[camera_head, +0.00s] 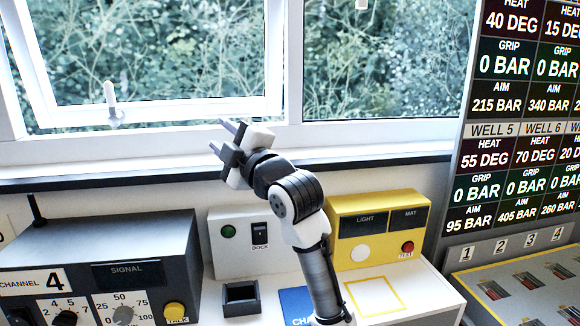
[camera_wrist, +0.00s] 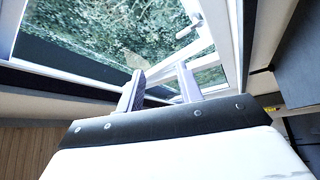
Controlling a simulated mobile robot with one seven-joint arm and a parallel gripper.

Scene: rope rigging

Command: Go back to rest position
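My gripper (camera_head: 222,136) is raised in the middle of the head view, in front of the window sill, with its fingers pointing up and left toward the window (camera_head: 150,50). In the wrist view, my gripper (camera_wrist: 160,90) shows two grey fingers standing apart with nothing between them. The window and its white handle (camera_wrist: 190,14) lie beyond the fingertips. No object is held.
Below my arm stand a radio box (camera_head: 100,265), a white dock panel (camera_head: 228,262), a small dark open box (camera_head: 240,298) and a yellow light and mat box (camera_head: 378,225). A tall display board (camera_head: 515,120) stands at right. A dark sill (camera_head: 120,182) runs behind.

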